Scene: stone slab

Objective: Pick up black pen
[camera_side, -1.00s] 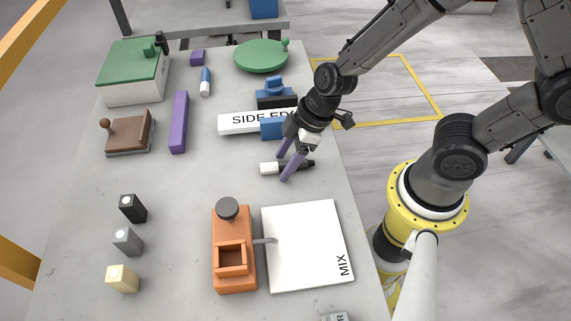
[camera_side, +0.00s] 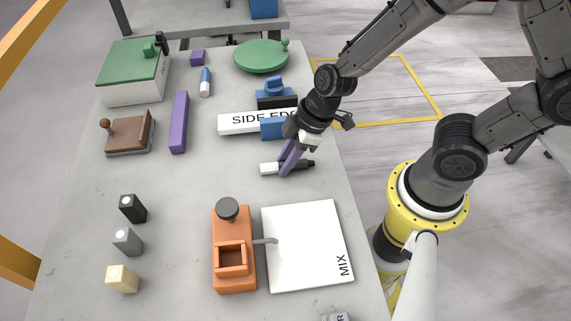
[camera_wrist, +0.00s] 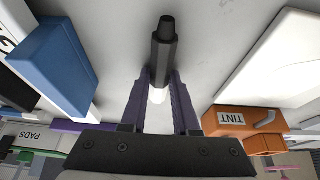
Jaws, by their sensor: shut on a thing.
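The black pen (camera_side: 303,164) lies on the stone slab, with a black end to the right and a white part (camera_side: 270,168) to the left. My gripper (camera_side: 286,170) has its purple fingers closed around the pen's middle, low at the slab. In the wrist view the pen's dark end (camera_wrist: 165,45) points away from me, and the fingers (camera_wrist: 160,90) press on it from both sides. The white part shows between the fingers. The pen still appears to be at slab level.
A blue block (camera_side: 272,130) and the white "SIDE EDGE" block (camera_side: 232,123) stand just behind my gripper. A white "MIX" board (camera_side: 305,240) and an orange holder (camera_side: 234,275), marked "TINT" in the wrist view, are in front.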

